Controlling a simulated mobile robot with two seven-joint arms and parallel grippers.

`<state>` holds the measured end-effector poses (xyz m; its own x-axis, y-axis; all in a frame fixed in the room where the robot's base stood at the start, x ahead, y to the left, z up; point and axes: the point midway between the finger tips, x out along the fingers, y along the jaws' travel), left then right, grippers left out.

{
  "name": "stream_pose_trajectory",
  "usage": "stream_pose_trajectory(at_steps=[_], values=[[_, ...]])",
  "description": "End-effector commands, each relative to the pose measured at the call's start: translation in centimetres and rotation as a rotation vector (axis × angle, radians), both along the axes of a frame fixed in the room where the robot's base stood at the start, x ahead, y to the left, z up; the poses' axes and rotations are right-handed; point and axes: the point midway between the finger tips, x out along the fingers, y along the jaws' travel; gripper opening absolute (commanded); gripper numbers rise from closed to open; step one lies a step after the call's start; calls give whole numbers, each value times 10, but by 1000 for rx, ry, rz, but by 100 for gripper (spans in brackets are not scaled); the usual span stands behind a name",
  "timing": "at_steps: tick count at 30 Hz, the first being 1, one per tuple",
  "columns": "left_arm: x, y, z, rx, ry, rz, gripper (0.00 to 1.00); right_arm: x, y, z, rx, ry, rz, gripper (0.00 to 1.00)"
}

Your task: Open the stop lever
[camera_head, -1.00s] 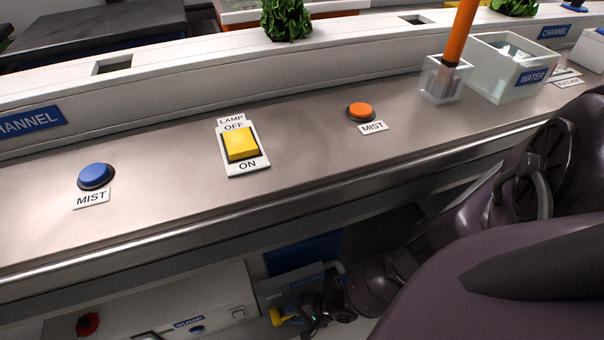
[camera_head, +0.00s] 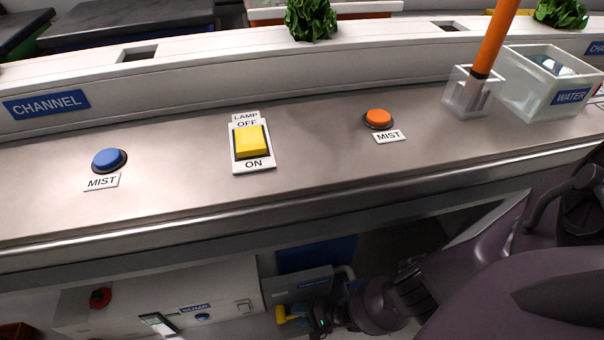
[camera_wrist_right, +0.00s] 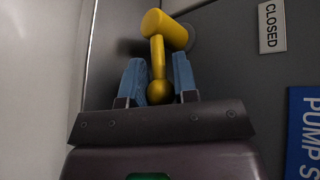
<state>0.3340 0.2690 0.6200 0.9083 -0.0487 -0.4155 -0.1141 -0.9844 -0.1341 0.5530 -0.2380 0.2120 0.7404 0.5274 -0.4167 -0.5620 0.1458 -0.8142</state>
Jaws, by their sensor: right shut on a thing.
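The yellow stop lever (camera_head: 281,315) shows below the bench, at the bottom of the head view. In the right wrist view the lever (camera_wrist_right: 166,30) has a thick yellow hub on a dark panel and a thin arm with a ball end. My right gripper (camera_head: 301,313) is beside the lever, partly hidden by my own arm. In the wrist view its two blue-grey fingers (camera_wrist_right: 160,84) are shut around the lever's arm, near the ball. A "CLOSED" label (camera_wrist_right: 271,26) is to the right of the hub. My left gripper is not in view.
The bench edge (camera_head: 200,222) runs above the lever. A pale box with a red knob (camera_head: 101,298) stands to its left. On the bench are a blue button (camera_head: 108,159), a yellow lamp switch (camera_head: 250,140), an orange button (camera_head: 378,118) and a water container (camera_head: 535,105).

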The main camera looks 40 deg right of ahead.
Motion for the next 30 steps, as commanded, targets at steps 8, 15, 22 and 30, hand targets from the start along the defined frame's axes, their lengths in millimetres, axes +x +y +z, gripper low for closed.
stream_pose_trajectory(at_steps=[8,15,22,30], values=[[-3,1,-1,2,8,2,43,-1,5,-1,9,-1,3,0],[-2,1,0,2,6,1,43,-1,6,-1,10,-1,4,29],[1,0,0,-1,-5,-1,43,0,3,0,7,-2,2,49],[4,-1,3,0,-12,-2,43,-3,-1,2,5,-3,0,49]])
